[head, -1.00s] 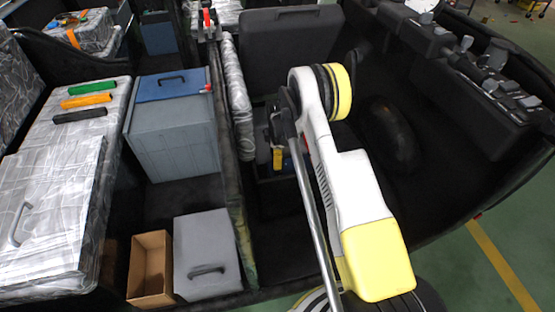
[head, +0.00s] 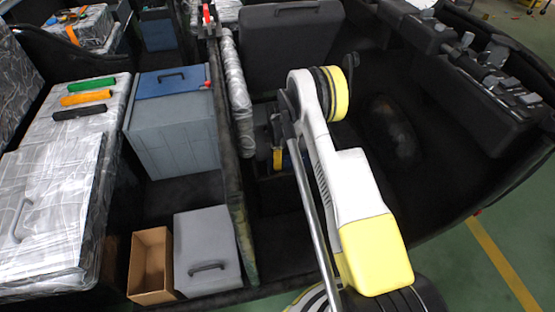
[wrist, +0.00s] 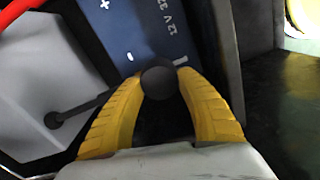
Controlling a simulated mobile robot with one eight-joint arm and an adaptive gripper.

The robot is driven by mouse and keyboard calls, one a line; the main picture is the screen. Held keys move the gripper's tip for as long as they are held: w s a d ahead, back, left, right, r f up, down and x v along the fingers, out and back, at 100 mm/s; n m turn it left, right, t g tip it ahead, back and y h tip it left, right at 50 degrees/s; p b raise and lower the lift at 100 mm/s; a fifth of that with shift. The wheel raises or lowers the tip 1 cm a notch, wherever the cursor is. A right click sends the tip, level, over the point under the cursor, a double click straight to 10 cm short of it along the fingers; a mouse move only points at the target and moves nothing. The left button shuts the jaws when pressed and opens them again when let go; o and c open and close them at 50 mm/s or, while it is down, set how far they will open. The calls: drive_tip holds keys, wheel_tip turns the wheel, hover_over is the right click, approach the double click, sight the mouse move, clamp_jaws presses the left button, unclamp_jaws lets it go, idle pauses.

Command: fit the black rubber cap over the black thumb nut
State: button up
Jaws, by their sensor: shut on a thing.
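In the wrist view, the yellow fingers of my gripper (wrist: 160,88) are shut on a round black thing, which looks like the black rubber cap (wrist: 160,80). It is in front of a blue battery (wrist: 150,32) marked "12 V". A dark bar runs behind the fingers, with a small black knob (wrist: 53,120) at its left end. I cannot tell whether this knob is the thumb nut. Whatever lies behind the cap is hidden, and I cannot tell whether the cap touches it. In the head view, my gripper (head: 277,156) reaches down into a dark compartment, partly hidden by the arm.
A dark padded divider (head: 232,180) stands left of my arm. Left of it are a grey-blue box (head: 172,130), a grey lidded box (head: 205,240) and an open cardboard box (head: 150,262). A red part (wrist: 18,10) and a pale surface (wrist: 40,60) are near the fingers.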

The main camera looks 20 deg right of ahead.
drive_tip(key=o, duration=1)
wheel_tip(320, 180, up, 12)
